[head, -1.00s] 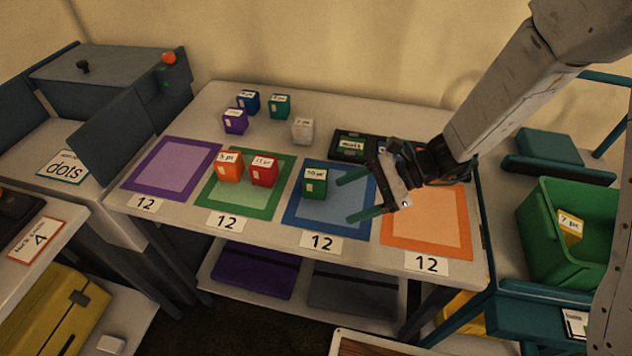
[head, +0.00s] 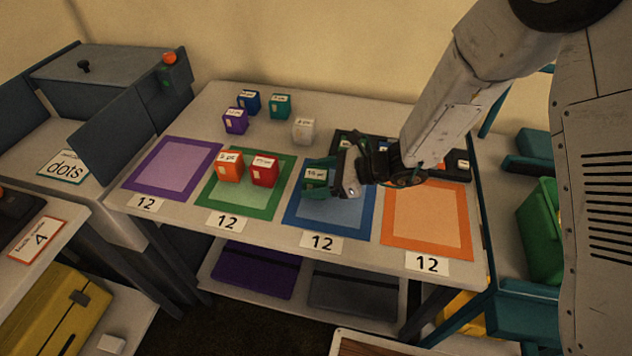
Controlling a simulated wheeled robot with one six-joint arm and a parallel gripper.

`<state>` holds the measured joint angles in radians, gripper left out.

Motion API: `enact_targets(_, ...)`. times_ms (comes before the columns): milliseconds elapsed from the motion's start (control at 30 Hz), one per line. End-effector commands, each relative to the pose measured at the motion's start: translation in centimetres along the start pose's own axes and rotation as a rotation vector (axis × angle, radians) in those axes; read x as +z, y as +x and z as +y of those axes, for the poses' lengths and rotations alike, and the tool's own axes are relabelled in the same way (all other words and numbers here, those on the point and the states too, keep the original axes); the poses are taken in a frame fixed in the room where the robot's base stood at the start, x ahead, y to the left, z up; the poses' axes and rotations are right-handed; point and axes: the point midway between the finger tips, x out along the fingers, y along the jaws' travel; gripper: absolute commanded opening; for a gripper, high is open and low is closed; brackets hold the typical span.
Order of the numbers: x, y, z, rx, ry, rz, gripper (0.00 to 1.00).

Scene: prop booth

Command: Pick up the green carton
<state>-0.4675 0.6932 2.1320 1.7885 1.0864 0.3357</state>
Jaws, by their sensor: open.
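The green carton (head: 315,181) is a small dark green box with a white label on top. It stands upright on the blue mat (head: 330,222) on the table. The right part of the carton is partly hidden by the gripper.
An orange carton (head: 229,167) and a red carton (head: 265,171) stand on the green mat (head: 225,207), left of the gripper. Purple (head: 235,121), blue (head: 248,101), teal (head: 280,106) and white (head: 303,129) cartons stand further back. The purple mat (head: 160,179) and orange mat (head: 426,240) are empty.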

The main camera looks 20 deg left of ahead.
Motion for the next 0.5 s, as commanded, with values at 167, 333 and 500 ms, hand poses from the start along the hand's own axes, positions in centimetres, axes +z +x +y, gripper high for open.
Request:
enact_targets(167,0.02,0.25,-0.01,-0.001,0.0,0.0,0.75)
enact_targets(333,0.02,0.23,-0.01,-0.001,0.0,0.0,0.41)
enact_targets(500,0.04,0.22,-0.02,-0.001,0.0,0.0,0.24)
